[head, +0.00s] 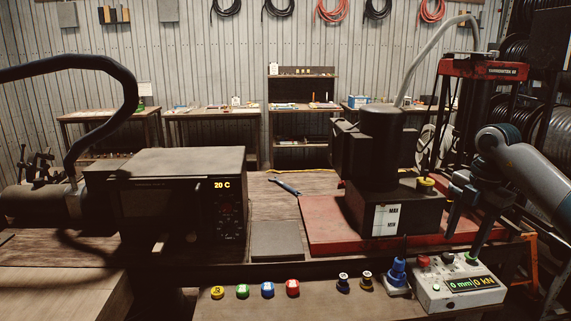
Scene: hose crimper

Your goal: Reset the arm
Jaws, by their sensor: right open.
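My right arm comes in from the right edge, and its gripper (464,232) points down beside the dark crimper machine (378,140), above the right part of its red base (325,222). The fingers are apart and I see nothing between them. The fingertips are behind and above the control box (450,296), which has a green display reading 0 mm and 0 kN. Whether a finger touches the base or the box, I cannot tell. My left gripper is not in view.
A heater box (180,163) showing 20 C stands left on the table, near a thick black hose (120,75). Yellow, green, blue and red caps (268,289) and small fittings (367,280) line the front edge. A blue tool (287,187) lies between the machines.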

